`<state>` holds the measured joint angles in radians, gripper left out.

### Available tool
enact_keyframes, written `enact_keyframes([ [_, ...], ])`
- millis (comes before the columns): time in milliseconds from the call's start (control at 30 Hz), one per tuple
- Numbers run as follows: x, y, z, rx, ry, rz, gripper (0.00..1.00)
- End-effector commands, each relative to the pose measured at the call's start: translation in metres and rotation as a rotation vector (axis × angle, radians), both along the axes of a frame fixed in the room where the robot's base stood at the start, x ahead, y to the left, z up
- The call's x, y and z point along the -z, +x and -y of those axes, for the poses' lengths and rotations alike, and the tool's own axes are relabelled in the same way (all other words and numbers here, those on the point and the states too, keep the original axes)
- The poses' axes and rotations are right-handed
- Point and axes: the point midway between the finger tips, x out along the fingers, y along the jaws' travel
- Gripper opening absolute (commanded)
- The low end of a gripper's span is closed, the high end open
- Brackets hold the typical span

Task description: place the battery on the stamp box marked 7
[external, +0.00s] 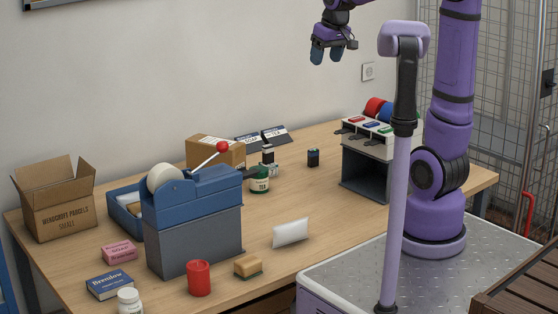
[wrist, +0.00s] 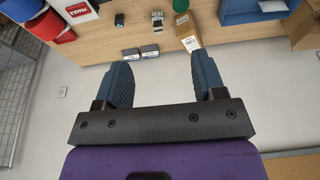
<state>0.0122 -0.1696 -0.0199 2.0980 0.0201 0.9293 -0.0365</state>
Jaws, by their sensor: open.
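My gripper (external: 328,56) is open and empty, high above the back of the counter. In the wrist view its two blue fingers (wrist: 162,78) are spread with nothing between them. A small dark block with a bluish band (external: 313,158), likely the battery, stands on the counter; it also shows in the wrist view (wrist: 119,19). Two small dark boxes with pale labels, likely the stamp boxes, sit side by side at the back edge: the left one (external: 247,142) and the right one (external: 275,134). They also show in the wrist view (wrist: 131,54) (wrist: 150,51). I cannot read a 7 on either.
A cardboard box (external: 218,150) stands left of the dark boxes. A black-topped item (external: 267,154) and a green jar (external: 259,180) are nearby. A blue-grey machine with a red-knobbed lever (external: 193,215) stands at front left. A grey stand (external: 372,160) carries reels at right.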

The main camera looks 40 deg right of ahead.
Motion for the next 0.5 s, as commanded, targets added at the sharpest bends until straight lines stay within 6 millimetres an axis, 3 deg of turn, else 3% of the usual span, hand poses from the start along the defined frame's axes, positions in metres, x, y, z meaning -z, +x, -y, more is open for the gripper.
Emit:
enact_keyframes([
  [33,-0.005,-0.021,-0.002,-0.001,0.000,0.018,0.64],
  [200,-0.009,-0.081,-0.006,-0.002,-0.002,0.065,0.64],
  [500,0.007,-0.175,-0.011,-0.003,-0.007,0.143,0.64],
])
